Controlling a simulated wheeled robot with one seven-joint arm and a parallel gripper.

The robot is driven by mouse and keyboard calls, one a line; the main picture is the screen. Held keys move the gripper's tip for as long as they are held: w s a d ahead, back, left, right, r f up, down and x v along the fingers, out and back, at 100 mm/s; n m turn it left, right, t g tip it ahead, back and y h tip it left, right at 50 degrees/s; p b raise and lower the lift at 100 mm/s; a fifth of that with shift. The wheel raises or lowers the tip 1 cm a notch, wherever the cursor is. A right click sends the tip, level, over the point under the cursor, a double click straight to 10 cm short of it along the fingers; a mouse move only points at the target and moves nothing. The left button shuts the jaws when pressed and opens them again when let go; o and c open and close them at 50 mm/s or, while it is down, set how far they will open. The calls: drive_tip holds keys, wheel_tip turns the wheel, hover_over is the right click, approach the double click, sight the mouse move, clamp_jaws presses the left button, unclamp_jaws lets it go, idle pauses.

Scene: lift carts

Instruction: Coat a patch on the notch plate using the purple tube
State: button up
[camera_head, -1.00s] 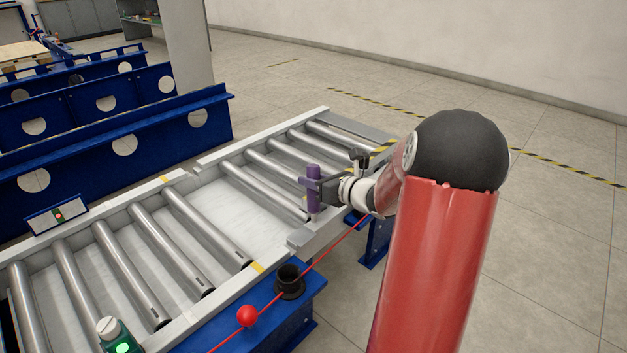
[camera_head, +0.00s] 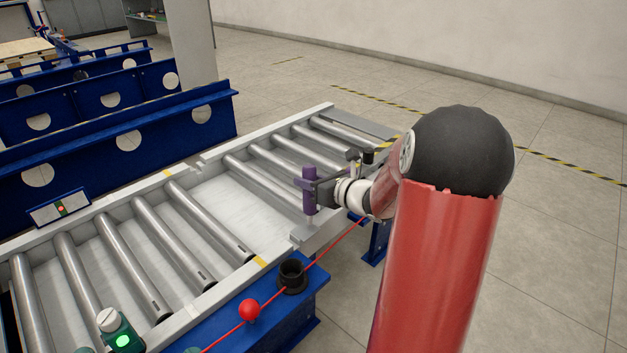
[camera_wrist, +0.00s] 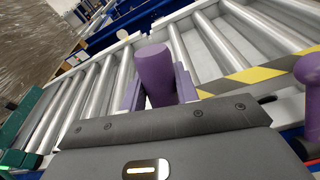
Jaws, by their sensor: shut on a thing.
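The purple tube (camera_head: 309,192) stands roughly upright between the jaws of my gripper (camera_head: 311,187), above the near side rail of the roller conveyor. In the wrist view the tube (camera_wrist: 155,72) shows between the two purple-looking fingers, and my gripper (camera_wrist: 157,90) is shut on it. The tube's lower end is hidden in the wrist view. In the head view it is close to the rail, but I cannot tell whether it touches. I cannot clearly pick out the notch plate; a light grey plate-like piece (camera_head: 318,237) lies at the rail just below the tube.
The roller conveyor (camera_head: 180,172) has a bare gap without rollers near its middle. A black cup (camera_head: 291,275) and a red ball on a red cord (camera_head: 249,309) are at its near side. A green-lit button box (camera_head: 122,338) is at bottom left. Open floor lies to the right.

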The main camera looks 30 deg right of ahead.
drive_tip(key=s+a+b, duration=0.2)
drive_tip(key=a+b, duration=0.1)
drive_tip(key=a, duration=0.3)
drive_tip(key=shift+f, duration=0.45)
idle(0.6)
drive_tip(key=shift+s+f+b, duration=0.1)
drive_tip(key=shift+f+b, duration=0.45)
drive_tip(key=shift+f, duration=0.1)
drive_tip(key=shift+d, duration=0.1)
idle(0.4)
drive_tip(key=shift+w+d+f, duration=0.1)
drive_tip(key=shift+w+d, duration=0.15)
drive_tip(key=shift+d, duration=0.45)
clamp_jaws()
drive_tip(key=shift+w+d+r+p, duration=0.1)
drive_tip(key=shift+w+d+p, duration=0.2)
drive_tip(key=shift+d, duration=0.5)
drive_tip(key=shift+w+d+r+p, duration=0.1)
drive_tip(key=shift+w+d+p, duration=0.15)
drive_tip(key=shift+d, duration=0.55)
drive_tip(key=shift+w+d+r+p, duration=0.1)
drive_tip(key=shift+w+d+p, duration=0.15)
drive_tip(key=shift+d, duration=0.55)
drive_tip(key=shift+w+d+r+p, duration=0.1)
drive_tip(key=shift+w+d+p, duration=0.2)
drive_tip(key=shift+d, duration=0.3)
drive_tip(key=shift+w+d+p, duration=0.2)
drive_tip(key=shift+d+p, duration=0.05)
drive_tip(key=shift+d, duration=0.35)
